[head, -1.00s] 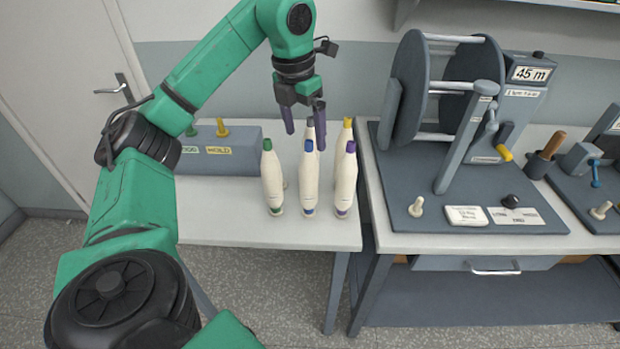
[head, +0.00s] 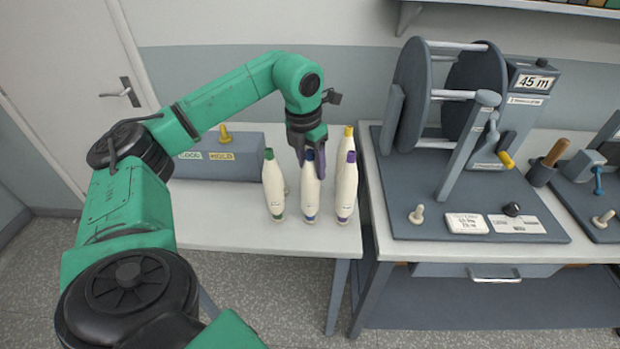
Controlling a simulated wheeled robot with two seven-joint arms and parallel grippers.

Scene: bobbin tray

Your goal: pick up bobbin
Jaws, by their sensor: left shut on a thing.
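Several pale, upright bobbins with coloured tips stand close together on the left white table (head: 230,236). The blue-tipped bobbin (head: 310,196) is in the front row between the green-tipped bobbin (head: 273,190) and the purple-tipped bobbin (head: 346,190). A yellow-tipped bobbin (head: 346,138) stands behind the purple one. My left gripper (head: 311,167) points down and appears shut on the upper part of the blue-tipped bobbin, whose base still rests on the table. The gripper hides the grey-tipped bobbin behind it. My right gripper is out of view.
A grey box (head: 235,160) with labels and a yellow peg stands at the table's back left. On the right bench, a winding machine (head: 403,95) with large discs and a 45 m display stands close to the bobbins. The table's front left is clear.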

